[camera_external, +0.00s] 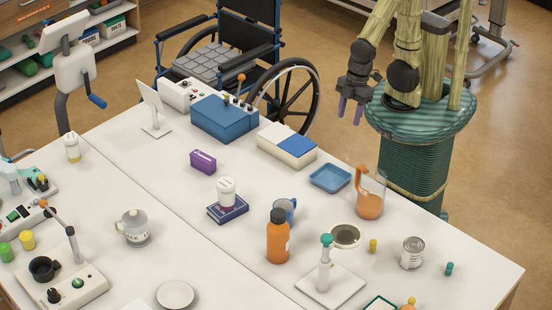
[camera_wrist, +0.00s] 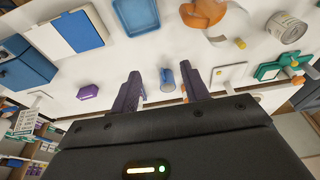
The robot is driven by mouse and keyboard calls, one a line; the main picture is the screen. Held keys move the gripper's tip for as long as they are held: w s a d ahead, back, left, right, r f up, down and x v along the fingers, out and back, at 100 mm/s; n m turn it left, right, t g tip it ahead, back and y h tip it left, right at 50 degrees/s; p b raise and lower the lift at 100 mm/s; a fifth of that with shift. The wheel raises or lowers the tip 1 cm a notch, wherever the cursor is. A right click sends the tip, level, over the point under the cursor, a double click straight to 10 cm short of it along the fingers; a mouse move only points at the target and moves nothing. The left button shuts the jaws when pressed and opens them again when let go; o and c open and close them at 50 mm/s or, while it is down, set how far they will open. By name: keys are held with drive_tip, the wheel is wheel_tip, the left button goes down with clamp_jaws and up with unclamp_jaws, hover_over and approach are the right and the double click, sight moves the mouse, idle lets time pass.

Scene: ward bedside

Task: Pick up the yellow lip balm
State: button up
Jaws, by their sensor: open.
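The yellow lip balm (camera_external: 373,246) is a small yellow cylinder standing on the white table, between a dark round dish (camera_external: 345,236) with a pale rim and a silver can (camera_external: 412,252). In the wrist view a small yellow piece (camera_wrist: 240,43) near the can looks like the same lip balm. My gripper (camera_external: 350,110) has purple fingers and hangs beyond the table's far edge, well away from the lip balm. In the wrist view my gripper (camera_wrist: 163,75) is open with nothing held; a blue mug (camera_wrist: 167,80) shows beyond the gap between its fingers.
An orange bottle (camera_external: 278,240), a white stand (camera_external: 325,285) and a small green cylinder (camera_external: 449,268) are nearby. A wheelchair (camera_external: 240,50) is behind the table.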

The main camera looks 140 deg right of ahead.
drive_tip(key=w+a+f+n+t+h+b, duration=0.25)
drive_tip(key=a+n+h+b, duration=0.25)
drive_tip(key=a+n+b, duration=1.05)
drive_tip(key=s+a+r+n+t+y+p, duration=0.15)
drive_tip(key=a+n+t, duration=0.25)
drive_tip(key=a+n, duration=0.4)
drive_tip(key=a+r+n+t+h, duration=0.15)
drive_tip(key=a+n+t, duration=0.25)
drive_tip(key=a+n, duration=0.4)
drive_tip(key=shift+n+y, duration=0.5)
drive_tip(key=shift+n, duration=0.15)
drive_tip(key=f, duration=0.7)
drive_tip(key=d+f, duration=0.1)
drive_tip(key=f, duration=1.2)
drive_tip(key=shift+w+d+f, duration=0.2)
drive_tip(key=shift+f, duration=0.5)
